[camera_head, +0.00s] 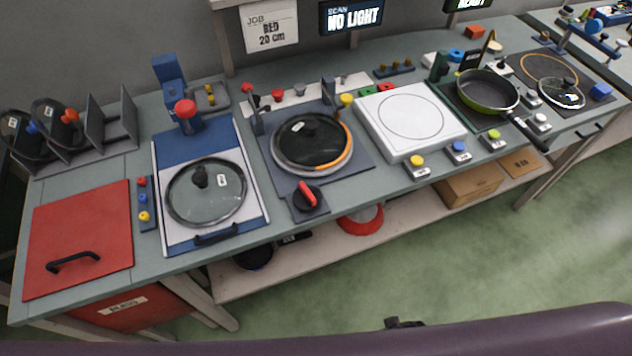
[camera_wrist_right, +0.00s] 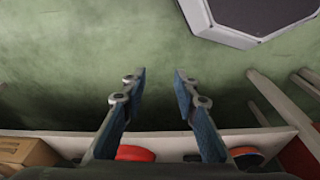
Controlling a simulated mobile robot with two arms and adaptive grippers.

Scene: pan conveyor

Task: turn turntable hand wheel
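The turntable (camera_head: 353,160) sits on a dark blue-grey plate in the middle of the bench in the head view. The hand wheel (camera_head: 307,197), a black disc with a red grip, is at the plate's front left corner. My right gripper (camera_wrist_right: 160,80) is open in the right wrist view, with nothing between its blue fingers. Green floor lies beyond them, and the hand wheel is not in that view. My left gripper shows in neither view.
A lidded station (camera_head: 164,209) stands left of the turntable; a white hob plate (camera_head: 450,124) is to its right. Tall levers and knobs stand behind the turntable. The lower shelf (camera_head: 330,251) holds a red pan (camera_head: 360,219) and cardboard boxes (camera_head: 470,184). Floor in front is clear.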

